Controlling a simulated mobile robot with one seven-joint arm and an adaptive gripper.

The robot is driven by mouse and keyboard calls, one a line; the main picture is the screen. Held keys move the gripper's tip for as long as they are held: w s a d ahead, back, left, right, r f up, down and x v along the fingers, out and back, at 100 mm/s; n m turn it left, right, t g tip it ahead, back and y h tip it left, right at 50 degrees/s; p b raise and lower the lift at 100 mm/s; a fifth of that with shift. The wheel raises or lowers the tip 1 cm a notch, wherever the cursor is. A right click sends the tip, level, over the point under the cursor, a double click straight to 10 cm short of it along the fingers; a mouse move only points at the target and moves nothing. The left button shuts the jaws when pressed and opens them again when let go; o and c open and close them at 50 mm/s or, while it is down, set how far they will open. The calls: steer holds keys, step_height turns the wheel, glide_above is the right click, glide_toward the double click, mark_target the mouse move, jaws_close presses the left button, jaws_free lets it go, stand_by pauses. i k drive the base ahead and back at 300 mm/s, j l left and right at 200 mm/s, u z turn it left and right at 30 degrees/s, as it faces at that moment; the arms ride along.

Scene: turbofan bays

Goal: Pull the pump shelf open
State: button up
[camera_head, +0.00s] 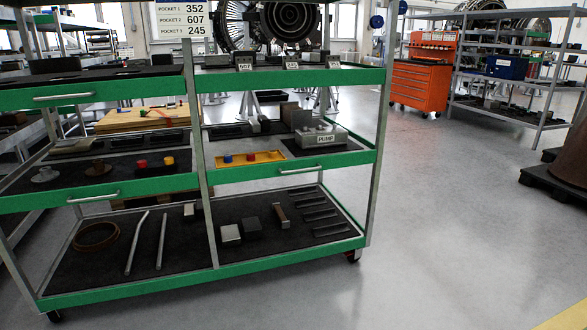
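The pump shelf (345,161) is the middle shelf in the right bay of a green-fronted rack. Its green front edge looks about in line with the rack's posts. A pale bar handle (308,169) sits on that edge. On the shelf, a grey block labelled PUMP (324,139) stands toward the right on a dark mat. A yellow tray (270,157) with blue and red caps lies to its left. My gripper is not in view, and nothing touches the handle.
A similar handle (93,198) is on the middle left shelf, and another (63,97) is on the upper left shelf. The lower shelf (270,259) holds loose parts. Grey floor in front and to the right is clear. An orange tool cabinet (420,80) stands behind right.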

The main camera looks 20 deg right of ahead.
mark_target(259, 137)
steer(key=i+l+z, duration=0.15)
steer(key=i+z, duration=0.25)
steer(key=i, duration=0.2)
steer(key=i+z, duration=0.35)
steer(key=i, duration=0.25)
steer(key=i+j+z, duration=0.4)
steer(key=i, duration=0.2)
steer(key=i+l, duration=0.05)
steer(key=l, duration=0.05)
